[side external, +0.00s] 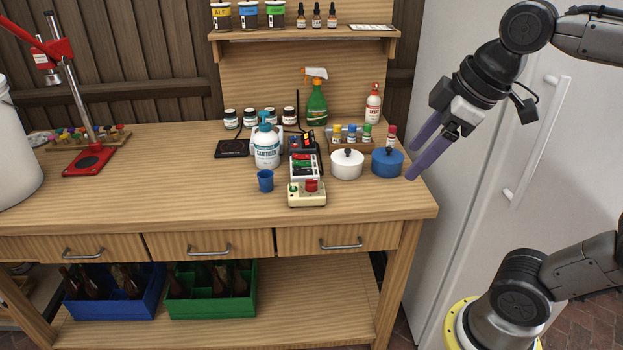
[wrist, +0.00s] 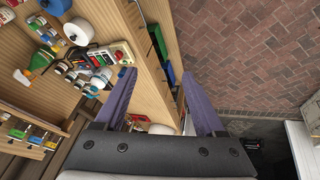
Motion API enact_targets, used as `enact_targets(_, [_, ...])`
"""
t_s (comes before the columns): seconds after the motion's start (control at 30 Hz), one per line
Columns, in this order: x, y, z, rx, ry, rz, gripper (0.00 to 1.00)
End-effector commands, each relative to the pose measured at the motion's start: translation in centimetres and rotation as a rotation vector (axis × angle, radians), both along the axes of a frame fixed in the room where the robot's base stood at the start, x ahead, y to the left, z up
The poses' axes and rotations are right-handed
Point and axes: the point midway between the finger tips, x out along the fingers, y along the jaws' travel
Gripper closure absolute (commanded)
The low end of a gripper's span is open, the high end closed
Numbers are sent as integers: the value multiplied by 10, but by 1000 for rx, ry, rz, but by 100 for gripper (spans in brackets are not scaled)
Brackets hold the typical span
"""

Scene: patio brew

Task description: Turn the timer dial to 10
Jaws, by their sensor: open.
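The timer appears to be the cream box (side external: 307,200) at the bench's front edge, with a red dial (side external: 311,186) on its top right and a small green part at its left. Its numbers are too small to read. In the wrist view the cream box with a red part (wrist: 123,53) shows small at upper left, beyond the left finger. My gripper (side external: 412,160) is open and empty, with its purple fingers pointing down-left near the bench's right end. It is right of the timer and apart from it.
A blue pot (side external: 387,162) and a white pot (side external: 347,164) stand between my gripper and the timer. A blue cup (side external: 265,181) and sanitizer bottle (side external: 266,148) are left of it. A white fridge (side external: 505,130) stands at right.

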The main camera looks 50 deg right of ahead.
Motion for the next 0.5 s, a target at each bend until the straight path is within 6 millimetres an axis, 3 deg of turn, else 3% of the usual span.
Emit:
enact_targets(0.1, [39, -5, 25, -49, 42, 87, 28])
enact_targets(0.23, [86, -14, 42, -94, 94, 179, 28])
enact_targets(0.37, [135, -25, 46, -124, 151, 257, 28])
enact_targets(0.5, [187, -40, 36, -141, 212, 320, 28])
